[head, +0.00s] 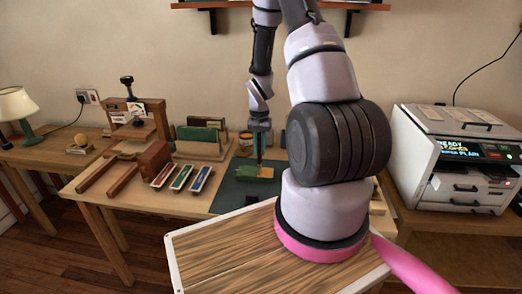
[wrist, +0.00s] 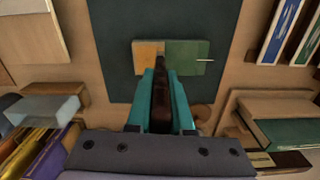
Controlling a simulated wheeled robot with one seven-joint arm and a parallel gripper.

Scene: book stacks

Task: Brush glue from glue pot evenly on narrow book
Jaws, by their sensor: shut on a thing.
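The narrow book (head: 248,173) lies flat on a dark green mat (head: 226,197) on the workbench. In the wrist view, one end of the narrow book (wrist: 186,52) is green and the other end is covered in yellow-orange, which looks like glue. My gripper (head: 260,145), with teal fingers in the wrist view (wrist: 162,85), is shut on a dark brown brush (wrist: 161,110). The brush points down at the book's yellow part; I cannot tell if its tip touches. A small pot (head: 245,138), probably the glue pot, stands behind the mat, partly hidden by my gripper.
Red, green and blue-spined books (head: 181,177) lie left of the mat. Upright books in a rack (head: 203,135) stand behind them, and a wooden press (head: 135,120) is farther left.

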